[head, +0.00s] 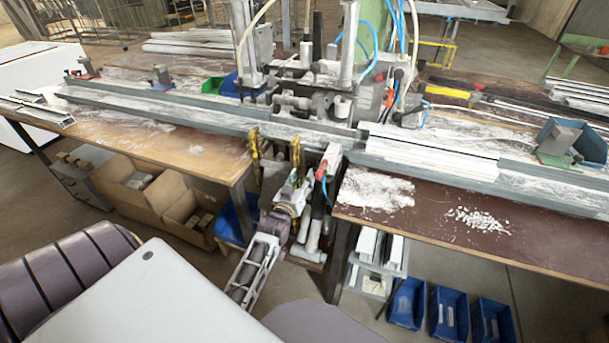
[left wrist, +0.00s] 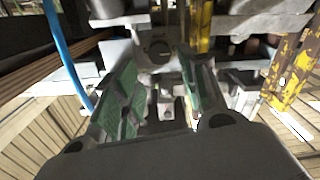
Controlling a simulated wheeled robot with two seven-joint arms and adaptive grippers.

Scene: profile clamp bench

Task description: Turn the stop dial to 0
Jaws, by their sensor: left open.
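My left gripper (head: 291,188) is at the front of the clamp machine, in the gap between the two bench tops. In the left wrist view its two green-padded fingers (left wrist: 163,97) are apart. Between them a small pale block with a dark hole (left wrist: 166,104) shows, and beyond it a grey part with a round hole (left wrist: 158,48). I see no contact between fingers and these parts. I cannot make out the stop dial or any number on it in either view. My right gripper is not in view.
Two worn yellow posts, one on the left (head: 254,143) and one on the right (head: 295,152), stand close by the gripper. The clamp machine (head: 300,75) rises behind. White profiles (head: 430,150) lie on the right bench, and blue bins (head: 447,312) stand on the floor.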

